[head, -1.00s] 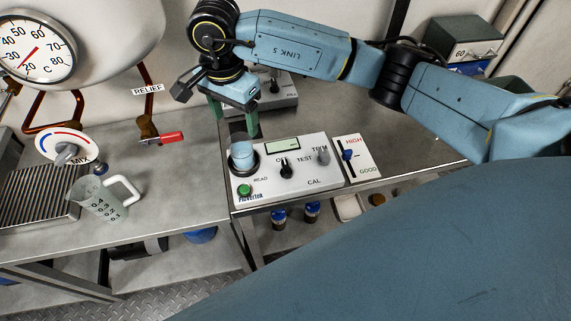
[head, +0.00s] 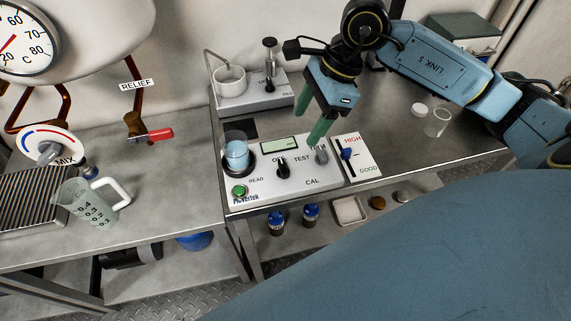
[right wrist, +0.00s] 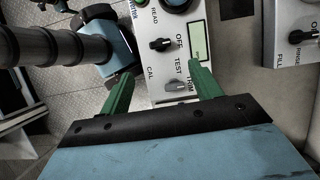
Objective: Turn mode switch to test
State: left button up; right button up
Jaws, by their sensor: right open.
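The mode switch is a black knob (head: 283,168) on the white meter panel (head: 230,200), between the printed words OFF, TEST and CAL. Its light mark appears to point at OFF; the knob also shows in the right wrist view (right wrist: 160,44). My right gripper (head: 308,124) is open and empty, its green fingers pointing down above the panel's back right part, close to the grey TRIM knob (head: 322,155). In the right wrist view the mode switch lies beyond the open fingertips (right wrist: 160,72), apart from them. My left gripper is not in view.
A beaker of blue liquid (head: 237,155) stands in the panel's left socket, near a green button (head: 239,191). A HIGH/GOOD slider plate (head: 357,157) adjoins on the right. Behind stands a filling unit (head: 252,92) with a white cup. A measuring jug (head: 88,203) stands at left.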

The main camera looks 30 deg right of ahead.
aim_at(284, 166)
jog(key=x, duration=1.3)
jog(key=shift+s+b, duration=0.1)
jog(key=shift+b, duration=0.3)
jog(key=shift+c, duration=0.2)
jog(key=shift+d, duration=0.1)
jog(key=c, duration=0.9)
